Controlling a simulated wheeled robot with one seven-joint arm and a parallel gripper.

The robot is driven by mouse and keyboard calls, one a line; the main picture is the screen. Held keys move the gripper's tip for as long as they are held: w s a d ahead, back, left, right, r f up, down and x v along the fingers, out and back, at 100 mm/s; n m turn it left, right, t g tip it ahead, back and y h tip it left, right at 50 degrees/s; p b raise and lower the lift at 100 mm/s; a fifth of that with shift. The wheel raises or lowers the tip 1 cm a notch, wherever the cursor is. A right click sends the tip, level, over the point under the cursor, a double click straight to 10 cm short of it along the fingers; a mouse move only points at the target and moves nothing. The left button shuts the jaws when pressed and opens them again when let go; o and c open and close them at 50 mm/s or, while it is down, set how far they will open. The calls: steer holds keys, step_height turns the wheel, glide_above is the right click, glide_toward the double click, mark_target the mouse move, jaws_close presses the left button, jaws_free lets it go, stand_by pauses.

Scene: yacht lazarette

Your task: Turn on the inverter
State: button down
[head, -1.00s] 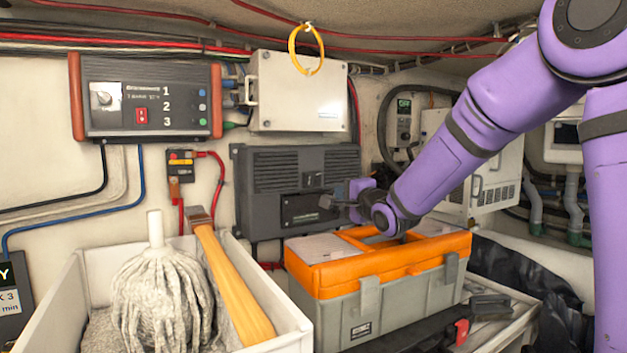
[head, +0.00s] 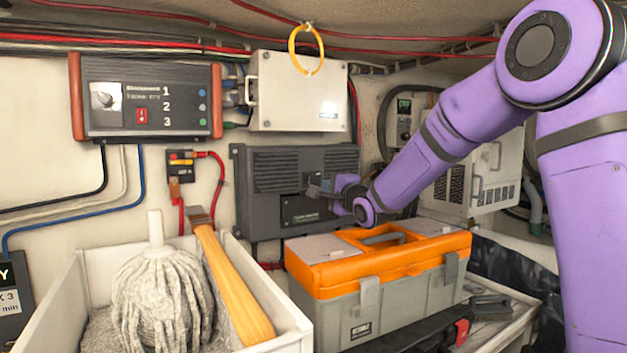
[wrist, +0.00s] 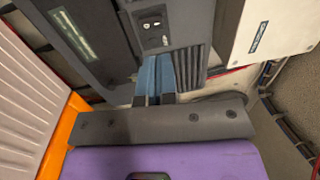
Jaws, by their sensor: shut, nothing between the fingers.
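A dark grey vented box (head: 262,215), which looks like the inverter, is fixed to the back wall. Its label is too small to read. In the wrist view the box (wrist: 185,65) shows a small black panel (wrist: 152,28) with what looks like a switch and sockets. My gripper (head: 314,191) is in front of the lower right part of the box and hides some of its face. In the wrist view my gripper (wrist: 154,62) is shut and empty, its tips pointing just below the panel. I cannot tell whether they touch the box.
An orange-lidded toolbox (head: 410,303) stands under my forearm. A white bin (head: 292,328) with a mop (head: 160,290) and a wooden handle is at front left. A charger-like unit (head: 145,97) with a red switch and a white box (head: 298,92) hang above.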

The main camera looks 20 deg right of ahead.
mark_target(309, 176)
steer(key=x, duration=0.8)
steer(key=shift+w, duration=0.2)
steer(key=shift+w+r, duration=0.1)
steer(key=shift+w, duration=0.05)
steer(key=shift+a, duration=0.1)
